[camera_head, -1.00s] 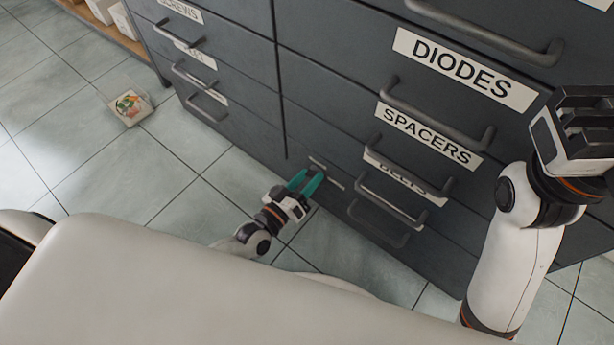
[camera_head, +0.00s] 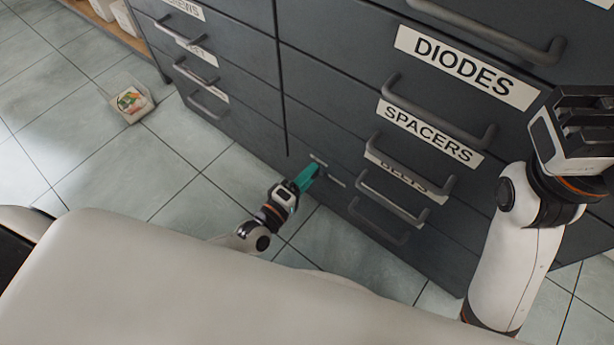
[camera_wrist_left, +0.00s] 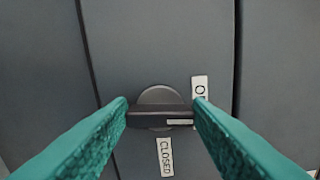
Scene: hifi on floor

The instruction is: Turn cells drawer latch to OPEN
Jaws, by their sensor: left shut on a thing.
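In the left wrist view, the round dark latch (camera_wrist_left: 158,96) has a raised bar lying level, with a pale mark near its right end. A CLOSED label (camera_wrist_left: 165,157) is below it. A partly hidden label starting with "O" (camera_wrist_left: 199,88) is at its upper right. My left gripper (camera_wrist_left: 160,106) has its teal fingers at the two ends of the bar, shut on the latch. In the head view, my left gripper (camera_head: 312,171) is at the low front of the cabinet, hiding the latch. My right gripper (camera_head: 585,125) is raised at the right; its finger gap is unclear.
The dark drawer cabinet (camera_head: 330,105) fills the back, with protruding handles and labels such as DIODES (camera_head: 465,68) and SPACERS (camera_head: 428,132). The floor between the bin and my left arm is clear.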

